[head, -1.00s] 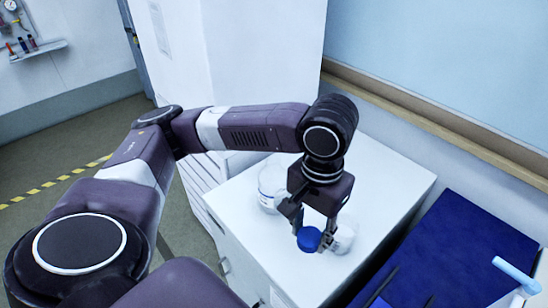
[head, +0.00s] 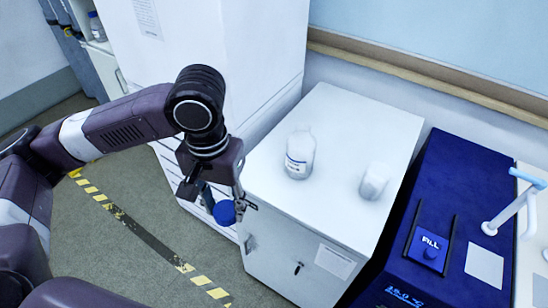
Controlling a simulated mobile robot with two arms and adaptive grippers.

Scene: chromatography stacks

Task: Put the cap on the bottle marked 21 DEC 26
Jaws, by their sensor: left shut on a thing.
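My left gripper (head: 226,203) is shut on a blue cap (head: 224,213). It holds the cap out past the left edge of the white cabinet, with the floor and cabinet side behind it. An uncapped-looking translucent white bottle (head: 299,155) with a blue-marked label stands upright on the cabinet top, right of the gripper and apart from it. The date on its label is too small to read. My right gripper is not in view.
The white cabinet (head: 340,125) also bears a small white container (head: 374,181) right of the bottle. Otherwise its top is clear. A dark blue machine (head: 465,205) with a FILL button (head: 431,247) stands at the right. A tall white unit stands behind the gripper.

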